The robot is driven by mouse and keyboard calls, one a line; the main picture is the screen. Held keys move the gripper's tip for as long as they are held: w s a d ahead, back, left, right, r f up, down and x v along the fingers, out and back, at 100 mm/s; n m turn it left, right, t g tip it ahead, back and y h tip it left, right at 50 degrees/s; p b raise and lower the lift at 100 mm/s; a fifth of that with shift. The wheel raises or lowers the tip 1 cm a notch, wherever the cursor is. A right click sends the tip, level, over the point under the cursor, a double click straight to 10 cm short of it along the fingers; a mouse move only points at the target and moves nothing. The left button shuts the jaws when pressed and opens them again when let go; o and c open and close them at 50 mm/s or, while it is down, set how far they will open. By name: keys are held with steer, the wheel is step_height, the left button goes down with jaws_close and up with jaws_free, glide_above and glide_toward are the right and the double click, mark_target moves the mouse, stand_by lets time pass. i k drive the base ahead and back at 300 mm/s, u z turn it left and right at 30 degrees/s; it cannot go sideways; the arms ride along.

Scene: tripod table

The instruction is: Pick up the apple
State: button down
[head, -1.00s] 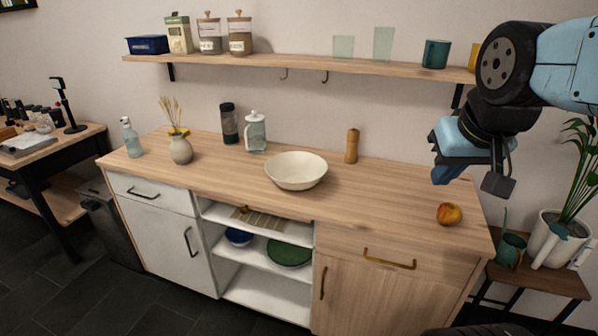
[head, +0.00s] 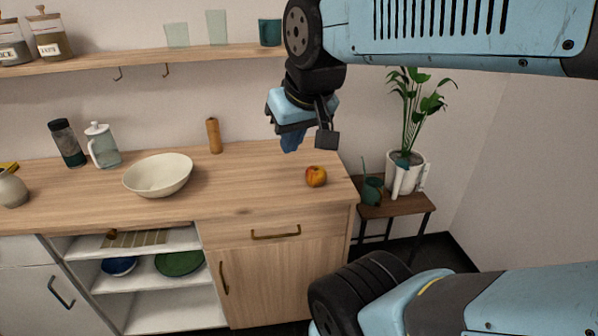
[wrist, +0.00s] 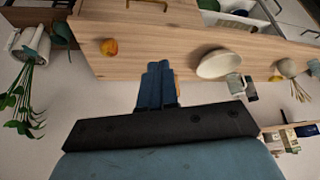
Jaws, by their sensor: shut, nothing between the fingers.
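The apple (head: 316,176) is red and yellow and sits on the right end of the wooden counter (head: 250,200), near its front edge. It also shows in the wrist view (wrist: 109,47), at the upper left, apart from my fingers. My gripper (head: 291,141) hangs above the counter, up and to the left of the apple in the head view. Its blue fingers (wrist: 157,84) are together in the wrist view, with nothing between them.
A cream bowl (head: 158,175) and a wooden mill (head: 214,135) stand left of the apple. A shelf (head: 140,57) runs along the wall above. A low side table (head: 398,206) with a potted plant (head: 405,170) is at the right. The counter around the apple is clear.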

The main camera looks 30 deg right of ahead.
mark_target(316, 176)
steer(key=u, duration=1)
steer(key=i, duration=0.1)
steer(key=z, duration=2.85)
steer(key=k, duration=1.2)
steer(key=u, duration=1.15)
steer(key=i, duration=1)
steer(key=z, duration=0.05)
